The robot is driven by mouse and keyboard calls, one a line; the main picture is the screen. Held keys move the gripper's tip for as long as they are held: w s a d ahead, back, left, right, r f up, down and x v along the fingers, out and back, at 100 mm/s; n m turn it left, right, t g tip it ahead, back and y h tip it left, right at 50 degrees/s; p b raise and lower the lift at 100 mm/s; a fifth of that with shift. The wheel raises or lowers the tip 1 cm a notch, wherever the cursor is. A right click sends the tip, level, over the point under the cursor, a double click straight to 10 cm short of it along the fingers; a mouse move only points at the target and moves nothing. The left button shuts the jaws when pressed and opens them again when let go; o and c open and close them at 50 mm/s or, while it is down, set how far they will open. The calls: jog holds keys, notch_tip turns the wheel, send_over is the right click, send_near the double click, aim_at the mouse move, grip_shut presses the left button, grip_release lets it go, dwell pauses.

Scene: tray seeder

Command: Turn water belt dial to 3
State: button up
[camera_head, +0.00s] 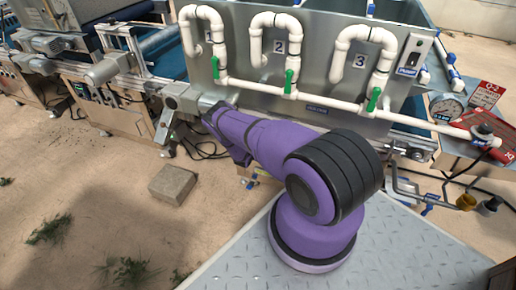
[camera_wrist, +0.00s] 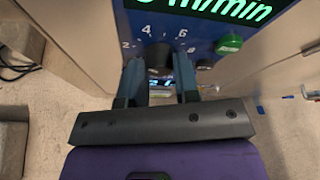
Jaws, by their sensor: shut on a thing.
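In the wrist view, the black dial (camera_wrist: 160,57) sits on a blue panel (camera_wrist: 196,29) with the numbers 2, 4, 6 and 8 around it. My gripper (camera_wrist: 161,80) is shut on the dial, one finger on each side of it. The fingers hide its lower part, and I cannot tell which number its pointer marks. In the head view, my purple arm reaches toward the machine's lower side and hides the dial and the fingertips.
A green display reading "m/min" (camera_wrist: 232,8) is above the dial. A concrete block (camera_head: 173,184) lies on the floor. White pipes with green valves (camera_head: 291,75) stand behind my arm.

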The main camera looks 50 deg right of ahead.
jog(key=o, duration=0.9)
jog(key=v, duration=1)
jog(key=shift+a+r, duration=0.2)
jog(key=shift+a, duration=0.15)
jog(key=shift+s, duration=0.1)
